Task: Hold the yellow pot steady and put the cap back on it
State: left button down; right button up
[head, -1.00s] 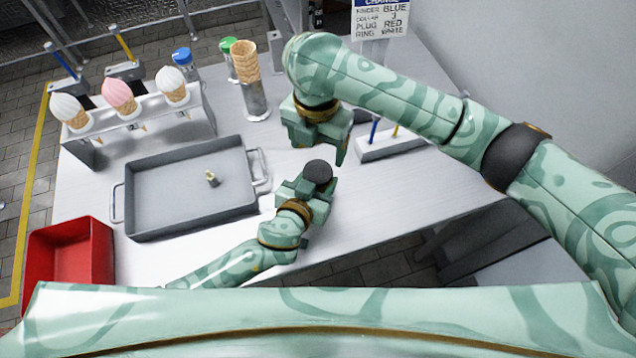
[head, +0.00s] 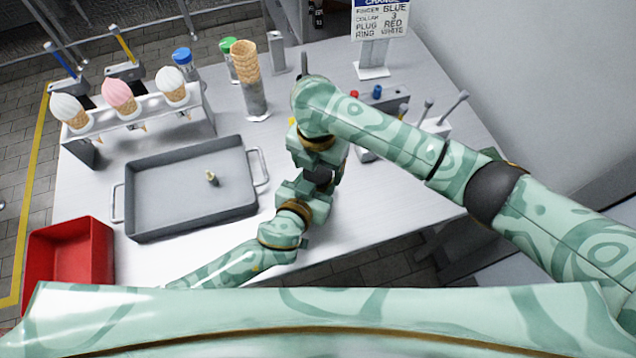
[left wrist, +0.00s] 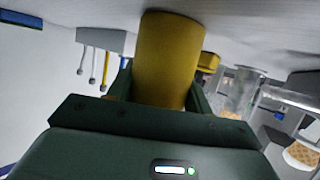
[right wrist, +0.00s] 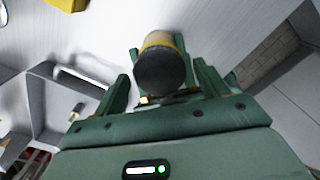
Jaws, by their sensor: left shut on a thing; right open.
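The yellow pot (left wrist: 168,62) stands between the fingers of my left gripper (head: 308,188), which is shut on it; the left wrist view shows its yellow side. In the right wrist view the pot's yellow band (right wrist: 158,40) shows beyond a round black end (right wrist: 161,72), which looks like a cap on it; how firmly it sits I cannot tell. My right gripper (right wrist: 162,88) is open, its fingers on either side of the black end. Whether they touch it I cannot tell. In the head view my grippers nearly meet and mostly hide the pot.
A grey tray (head: 128,195) with a small piece (head: 211,178) in it lies left of my grippers. A yellow thing (left wrist: 208,62) is behind the pot.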

pick_arm(q)
jog(key=shift+f, duration=0.1)
pick_arm(e)
jog(key=shift+f, duration=0.2)
jog(key=c, duration=1)
jog(key=m, duration=0.6)
jog(key=shift+m, duration=0.4)
jog(key=o, duration=1.1)
jog(key=shift+r, duration=2.25)
jog(key=shift+c, duration=0.5)
